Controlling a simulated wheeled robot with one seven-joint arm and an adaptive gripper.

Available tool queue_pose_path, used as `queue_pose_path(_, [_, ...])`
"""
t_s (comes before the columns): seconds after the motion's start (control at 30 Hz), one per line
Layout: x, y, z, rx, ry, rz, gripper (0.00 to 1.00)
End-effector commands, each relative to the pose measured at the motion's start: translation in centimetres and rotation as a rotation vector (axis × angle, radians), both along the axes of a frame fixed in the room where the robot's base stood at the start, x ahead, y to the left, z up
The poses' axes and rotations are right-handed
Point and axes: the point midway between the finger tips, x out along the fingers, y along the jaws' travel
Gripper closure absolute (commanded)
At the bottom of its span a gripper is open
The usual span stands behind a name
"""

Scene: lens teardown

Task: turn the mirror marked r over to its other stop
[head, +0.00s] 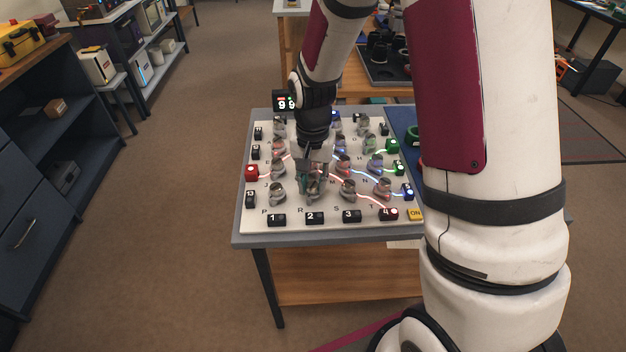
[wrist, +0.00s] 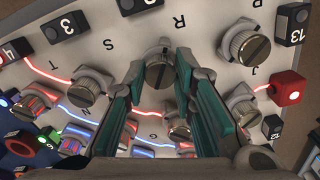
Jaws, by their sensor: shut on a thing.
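The mirror marked r (wrist: 159,72) is a grey mount with a slotted round top, in the front row of the white board (head: 246,222). The letter R is printed just beside it in the wrist view. My gripper (wrist: 160,62) reaches down over it, with one teal finger on each side of its top, shut on it. In the head view my gripper (head: 314,182) comes down from above and partly hides this mirror. The mirror's reflecting face and exact angle are hidden.
Similar mirrors stand close by, one marked s (wrist: 84,84) and one at the left (head: 278,193). A red source (head: 252,172) sends a red beam across the board to block 4 (head: 389,214). Blue beams run at the right.

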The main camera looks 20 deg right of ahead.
Motion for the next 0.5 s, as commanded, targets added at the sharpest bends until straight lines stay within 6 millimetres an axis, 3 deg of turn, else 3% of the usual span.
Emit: queue_pose_path(0.5, [-0.04,-0.04,0.08,0.001,-0.001,0.488,1.0])
